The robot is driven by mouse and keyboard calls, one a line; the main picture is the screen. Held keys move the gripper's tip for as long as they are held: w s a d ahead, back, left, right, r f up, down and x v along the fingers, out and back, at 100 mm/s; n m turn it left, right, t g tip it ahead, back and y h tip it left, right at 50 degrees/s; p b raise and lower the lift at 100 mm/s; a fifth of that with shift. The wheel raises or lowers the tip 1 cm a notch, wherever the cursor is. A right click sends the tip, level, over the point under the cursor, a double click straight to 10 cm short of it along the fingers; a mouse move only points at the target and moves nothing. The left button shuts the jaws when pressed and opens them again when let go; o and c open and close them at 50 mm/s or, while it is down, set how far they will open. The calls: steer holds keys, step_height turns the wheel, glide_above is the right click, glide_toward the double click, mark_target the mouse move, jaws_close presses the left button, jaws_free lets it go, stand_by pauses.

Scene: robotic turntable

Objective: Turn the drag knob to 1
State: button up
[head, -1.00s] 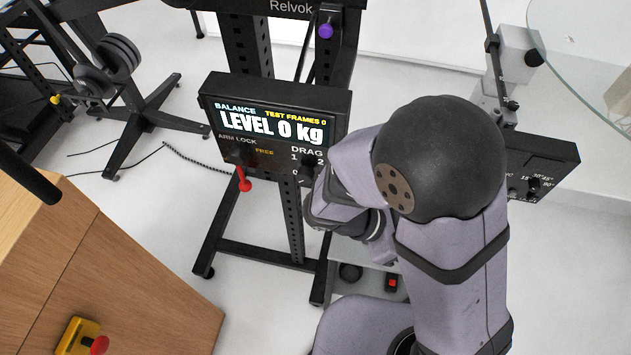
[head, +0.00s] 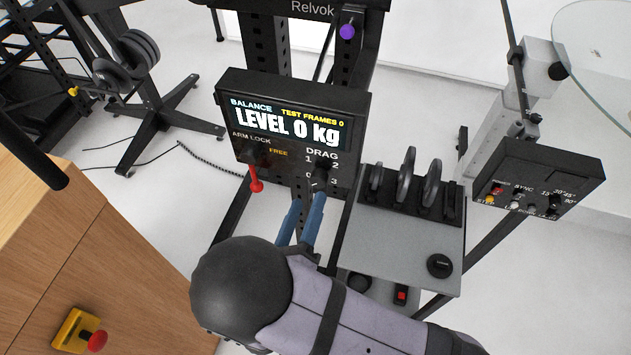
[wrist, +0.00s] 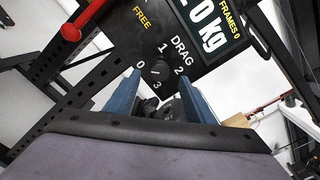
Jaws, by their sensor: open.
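The drag knob (head: 321,168) is a small dark knob on the lower right of the black balance panel (head: 357,113), ringed by the numbers 0 to 3. It also shows in the wrist view (wrist: 161,69), where a short pale mark lies on its lower left side. I cannot tell surely which number it points to. My gripper (head: 306,203) has two blue fingers, open and empty, just below the knob in the head view. In the wrist view the fingers (wrist: 158,84) stand on either side of the knob's lower part, seemingly short of it.
A red arm lock lever (head: 255,180) hangs left of the knob. The display reads LEVEL 0 kg. A grey shelf (head: 400,250) with black weight plates (head: 406,175) stands to the right, and another control box (head: 540,180) beyond it. A wooden cabinet (head: 130,230) is at left.

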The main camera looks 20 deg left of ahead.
mark_target(316, 182)
steer(key=shift+w+p, duration=0.85)
steer(key=shift+w, duration=2.7)
steer(key=c, duration=1.1)
steer(key=shift+o, duration=0.2)
